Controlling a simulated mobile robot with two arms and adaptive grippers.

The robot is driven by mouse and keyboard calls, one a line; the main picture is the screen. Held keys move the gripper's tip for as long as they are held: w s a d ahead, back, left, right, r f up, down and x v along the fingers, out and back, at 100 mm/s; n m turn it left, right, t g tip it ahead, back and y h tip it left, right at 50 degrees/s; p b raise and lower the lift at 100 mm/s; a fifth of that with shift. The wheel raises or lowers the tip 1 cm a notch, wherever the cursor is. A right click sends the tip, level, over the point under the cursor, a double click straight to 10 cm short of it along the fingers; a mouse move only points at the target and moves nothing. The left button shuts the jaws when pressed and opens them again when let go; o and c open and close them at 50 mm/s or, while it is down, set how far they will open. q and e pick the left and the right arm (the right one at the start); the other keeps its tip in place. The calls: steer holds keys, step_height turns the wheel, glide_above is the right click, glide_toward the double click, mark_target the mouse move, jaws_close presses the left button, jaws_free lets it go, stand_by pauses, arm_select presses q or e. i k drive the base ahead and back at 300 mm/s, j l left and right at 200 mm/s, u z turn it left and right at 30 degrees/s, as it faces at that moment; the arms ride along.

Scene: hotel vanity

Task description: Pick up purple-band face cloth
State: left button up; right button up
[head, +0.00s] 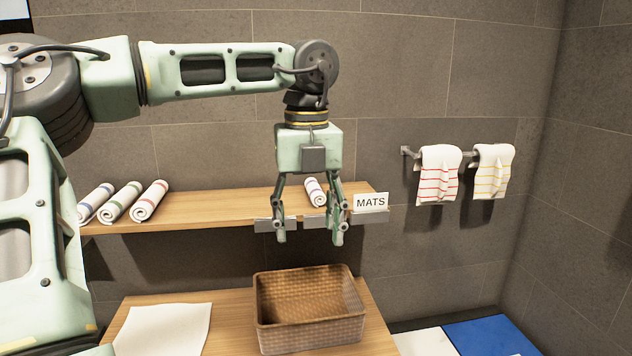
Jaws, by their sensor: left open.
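A rolled white cloth with a narrow dark bluish or purple band (316,192) lies on the wooden wall shelf (225,207), near its right end. It is partly hidden behind my left gripper (310,236). That gripper points down with its fingers apart and nothing between them. In the head view the fingers hang across the shelf's front edge, in front of the cloth; I cannot tell the exact gap. My right gripper is not in view.
Three rolled cloths with blue (95,202), green (121,202) and red (149,201) bands lie at the shelf's left. A MATS sign (370,202) stands at its right end. An empty wicker basket (310,335) and white cloth (163,329) are below. Towels hang right (439,174).

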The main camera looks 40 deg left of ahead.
mark_target(317, 196)
steer(key=i+j, duration=1)
steer(key=j, duration=0.25)
